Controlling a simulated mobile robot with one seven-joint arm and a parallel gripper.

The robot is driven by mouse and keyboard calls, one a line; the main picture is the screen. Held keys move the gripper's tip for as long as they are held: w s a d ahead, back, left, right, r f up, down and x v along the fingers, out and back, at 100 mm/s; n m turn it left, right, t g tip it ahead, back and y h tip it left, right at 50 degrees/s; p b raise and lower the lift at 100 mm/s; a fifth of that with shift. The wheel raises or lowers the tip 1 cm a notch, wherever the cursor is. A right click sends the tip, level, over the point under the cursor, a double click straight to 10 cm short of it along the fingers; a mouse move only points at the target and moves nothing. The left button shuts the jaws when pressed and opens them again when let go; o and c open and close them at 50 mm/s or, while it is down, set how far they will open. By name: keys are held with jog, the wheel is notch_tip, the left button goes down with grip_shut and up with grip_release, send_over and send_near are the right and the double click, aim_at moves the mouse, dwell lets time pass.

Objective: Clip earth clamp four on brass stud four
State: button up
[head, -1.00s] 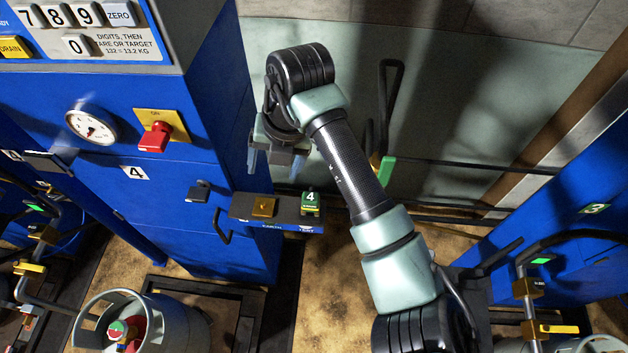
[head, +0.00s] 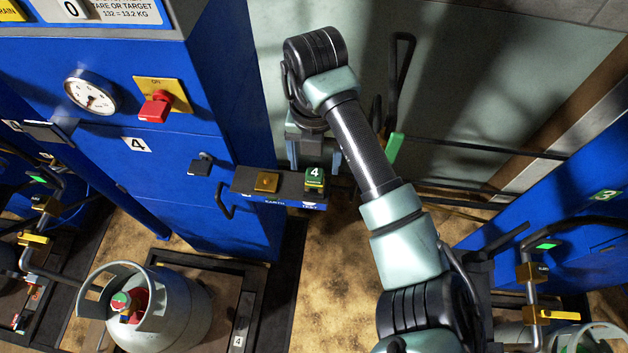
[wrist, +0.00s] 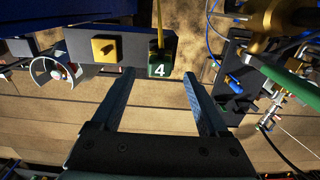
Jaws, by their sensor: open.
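The earth clamp four (head: 315,181) is a green block marked 4. It sits at the right end of a dark ledge on the blue cabinet. The brass stud four (head: 266,183) is a square brass piece on the same ledge, to its left, above the word EARTH. My gripper (head: 314,160) is open and empty, behind the clamp in the head view. In the wrist view the clamp (wrist: 160,64) shows between and beyond the two fingers of my gripper (wrist: 159,76), apart from both, and the stud (wrist: 105,49) is to the left. A yellow lead meets the clamp there.
The ledge (head: 285,196) juts from the blue cabinet (head: 150,190) marked 4, which carries a gauge (head: 90,92) and a red switch (head: 157,105). A grey gas cylinder (head: 170,315) stands below. Another blue cabinet (head: 560,235) marked 3 is at right. Floor right of the ledge is bare.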

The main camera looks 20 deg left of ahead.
aim_at(315, 172)
notch_tip(315, 172, down, 7)
jog(key=b, duration=0.4)
jog(key=shift+r, duration=0.1)
dwell(1.1)
grip_shut()
dwell(0.4)
jog(key=shift+r+p, duration=0.15)
jog(key=shift+p, duration=0.2)
jog(key=shift+r+p, duration=2.4)
jog(key=shift+r, duration=0.5)
